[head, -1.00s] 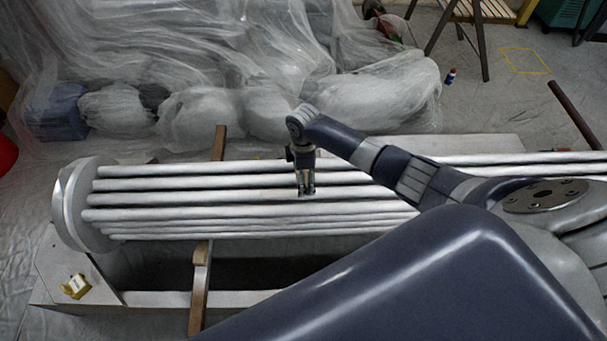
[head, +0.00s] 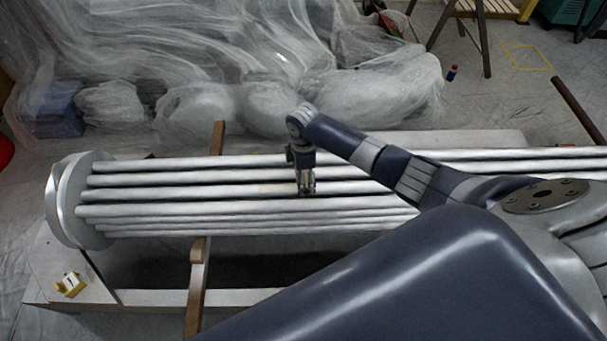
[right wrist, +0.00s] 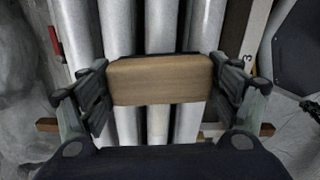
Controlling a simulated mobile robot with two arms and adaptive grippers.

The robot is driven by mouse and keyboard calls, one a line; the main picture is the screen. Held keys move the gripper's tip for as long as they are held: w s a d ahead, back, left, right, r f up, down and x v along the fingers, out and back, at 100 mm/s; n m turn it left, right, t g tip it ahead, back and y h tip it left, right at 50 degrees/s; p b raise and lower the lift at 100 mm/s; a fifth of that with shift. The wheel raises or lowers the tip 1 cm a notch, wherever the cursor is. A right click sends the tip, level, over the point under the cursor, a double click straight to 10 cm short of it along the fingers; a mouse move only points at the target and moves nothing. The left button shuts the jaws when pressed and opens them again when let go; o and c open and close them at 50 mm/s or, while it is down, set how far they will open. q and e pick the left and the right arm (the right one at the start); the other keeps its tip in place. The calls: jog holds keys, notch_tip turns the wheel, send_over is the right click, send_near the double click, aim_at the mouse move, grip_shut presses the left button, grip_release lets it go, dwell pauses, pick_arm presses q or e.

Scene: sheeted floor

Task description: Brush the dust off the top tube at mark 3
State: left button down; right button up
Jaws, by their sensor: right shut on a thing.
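A bundle of pale silver tubes (head: 150,180) lies across the head view, its left end in a round metal plate (head: 65,200). My right gripper (head: 307,190) points down at the tubes near the middle. In the right wrist view, my right gripper (right wrist: 162,80) is shut on a brush with a wooden back (right wrist: 160,72), a dark edge showing along its far side. The brush is over the middle tubes; I cannot tell whether its bristles touch them. A faint beige patch shows on a tube just left of the gripper. My left gripper is out of view.
Wooden bars (head: 197,285) cross beneath the tubes. Plastic sheeting (head: 215,60) covers bulky things behind. A small bottle (head: 452,73) and a dark rod (head: 577,110) are at the right.

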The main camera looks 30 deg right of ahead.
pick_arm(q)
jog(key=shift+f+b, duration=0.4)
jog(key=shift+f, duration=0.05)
pick_arm(e)
jog(key=shift+f, duration=0.7)
pick_arm(q)
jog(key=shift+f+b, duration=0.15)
jog(key=shift+b, duration=0.15)
pick_arm(e)
jog(key=shift+d+f, duration=0.1)
jog(key=shift+f, duration=0.35)
